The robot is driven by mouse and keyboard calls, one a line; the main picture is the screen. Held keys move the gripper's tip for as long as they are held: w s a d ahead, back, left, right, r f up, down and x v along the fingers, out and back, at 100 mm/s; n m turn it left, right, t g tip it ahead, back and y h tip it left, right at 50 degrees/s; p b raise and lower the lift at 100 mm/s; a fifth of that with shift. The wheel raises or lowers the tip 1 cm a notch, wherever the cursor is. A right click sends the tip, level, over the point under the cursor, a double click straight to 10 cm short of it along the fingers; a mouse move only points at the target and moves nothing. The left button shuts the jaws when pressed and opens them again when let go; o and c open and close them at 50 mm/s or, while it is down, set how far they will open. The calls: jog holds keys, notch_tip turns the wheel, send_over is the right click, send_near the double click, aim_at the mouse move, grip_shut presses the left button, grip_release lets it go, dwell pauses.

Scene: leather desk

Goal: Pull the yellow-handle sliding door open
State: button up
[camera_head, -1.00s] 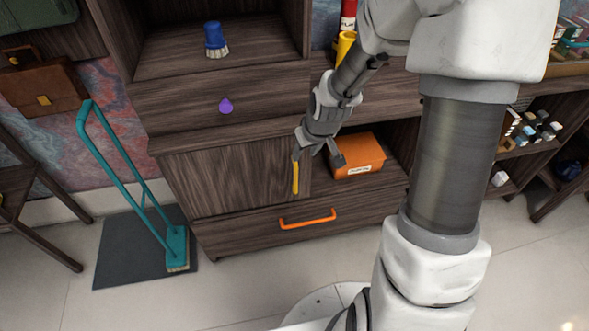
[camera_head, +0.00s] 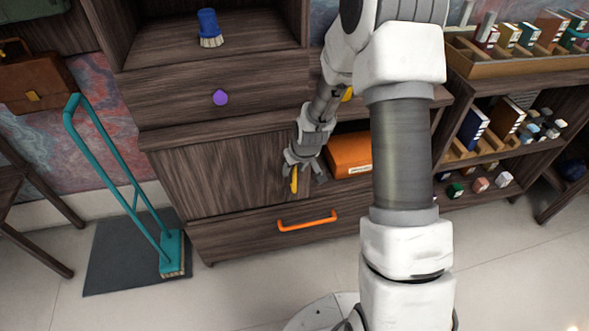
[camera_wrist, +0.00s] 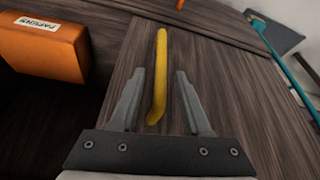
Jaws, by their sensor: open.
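The sliding door (camera_head: 215,178) is a dark wood panel on the left of the low cabinet. Its yellow handle (camera_head: 294,180) is an upright bar near the door's right edge. The handle also shows in the wrist view (camera_wrist: 160,75), lying lengthwise between the fingers. My gripper (camera_head: 304,176) is open at the handle, with one finger on each side of it. In the wrist view the gripper (camera_wrist: 158,95) shows a gap between each finger and the handle. Part of the handle is hidden by my gripper in the head view.
An orange box (camera_head: 348,155) stands in the open compartment right of the door; it also shows in the wrist view (camera_wrist: 43,48). Below is a drawer with an orange handle (camera_head: 307,221). A purple knob (camera_head: 220,97) is above. A teal broom-like stand (camera_head: 168,245) is at left.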

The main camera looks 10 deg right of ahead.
grip_shut()
dwell(1.4)
